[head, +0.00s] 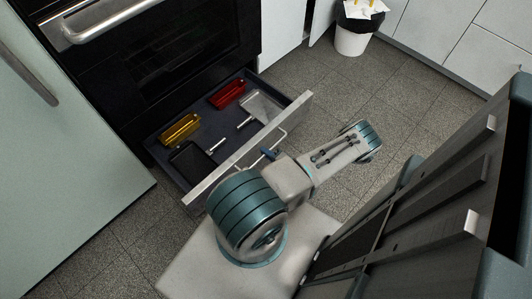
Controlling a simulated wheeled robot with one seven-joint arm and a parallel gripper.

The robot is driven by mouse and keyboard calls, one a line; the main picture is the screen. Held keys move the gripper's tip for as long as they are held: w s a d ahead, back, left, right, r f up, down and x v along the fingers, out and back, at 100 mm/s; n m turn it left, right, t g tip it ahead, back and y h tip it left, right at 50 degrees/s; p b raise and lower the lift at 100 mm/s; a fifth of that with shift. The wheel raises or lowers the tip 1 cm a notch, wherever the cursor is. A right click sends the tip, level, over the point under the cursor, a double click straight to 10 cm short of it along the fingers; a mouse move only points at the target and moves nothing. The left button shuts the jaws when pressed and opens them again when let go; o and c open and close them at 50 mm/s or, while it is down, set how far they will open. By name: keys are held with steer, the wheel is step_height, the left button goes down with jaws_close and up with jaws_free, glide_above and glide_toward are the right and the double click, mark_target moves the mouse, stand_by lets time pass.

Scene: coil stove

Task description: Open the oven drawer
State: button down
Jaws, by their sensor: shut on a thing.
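The oven drawer (295,104) is pulled out below the black oven (165,55), and its inside shows from above. Its pale front panel runs at a slant, with a thin bar handle (283,134) on the outer face. My gripper (269,154) is at this handle and shut on it. My arm partly hides the fingers and the lower part of the drawer front.
In the drawer lie a yellow dish (180,129), a red dish (227,94), a dark pan (190,160) and a grey utensil (262,106). A pale green fridge-like door (60,150) is at left. A white bin (351,40) stands far back.

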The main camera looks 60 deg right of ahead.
steer(key=shift+s, duration=0.3)
steer(key=c, duration=1.5)
jaws_free()
steer(key=shift+s+d, duration=0.1)
steer(key=p+v, duration=0.2)
steer(key=v, duration=1.1)
steer(key=shift+s+r, duration=0.15)
steer(key=shift+s, duration=0.2)
